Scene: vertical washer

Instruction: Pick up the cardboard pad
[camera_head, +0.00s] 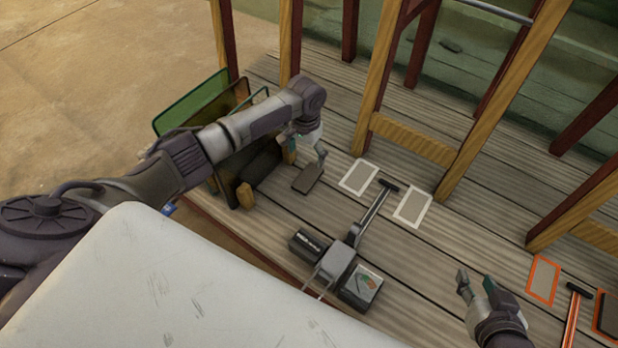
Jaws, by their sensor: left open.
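A small dark brown flat pad (308,178), which looks like the cardboard pad, lies on the grey plank deck near the middle of the head view. My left gripper (307,157) is over its far end with the fingers spread. I cannot tell whether a finger touches the pad. My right gripper (475,280) is at the lower right, well away from the pad, with its fingers apart and nothing seen between them.
A rack with green panels (192,104) stands left of the pad, partly behind my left arm. White-framed plates (412,206), a long-handled tool (373,215) and a gauge box (361,288) lie to the right. Wooden posts (378,80) stand behind. An orange-framed plate (543,280) is far right.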

